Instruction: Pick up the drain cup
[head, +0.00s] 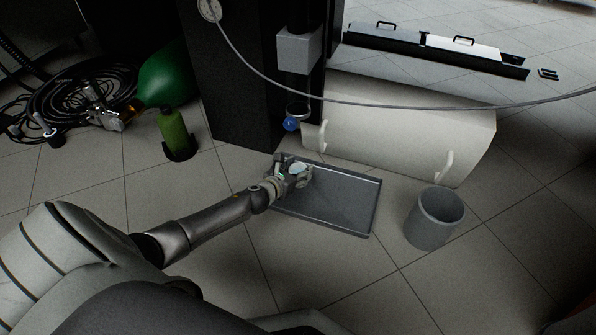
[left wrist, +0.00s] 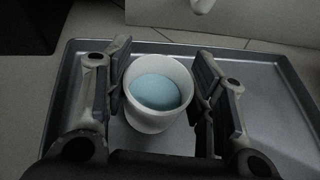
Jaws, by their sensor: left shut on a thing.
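The drain cup (left wrist: 160,118) is a small white cup with pale blue content inside, seen from above in the left wrist view. It also shows as a small pale round shape in the head view (head: 298,168). My left gripper (left wrist: 163,95) has a finger on each side of the cup and is shut on it. In the head view my left gripper (head: 290,174) is over the back left corner of the grey tray (head: 345,215). I cannot tell whether the cup touches the tray. My right gripper is not in view.
A grey bin (head: 432,222) stands right of the tray. A white box with handles (head: 400,130) is behind it. A green bottle (head: 174,132) stands at the left, near coiled black hoses (head: 75,95). A blue valve knob (head: 291,124) is just behind my gripper. A grey hose crosses above.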

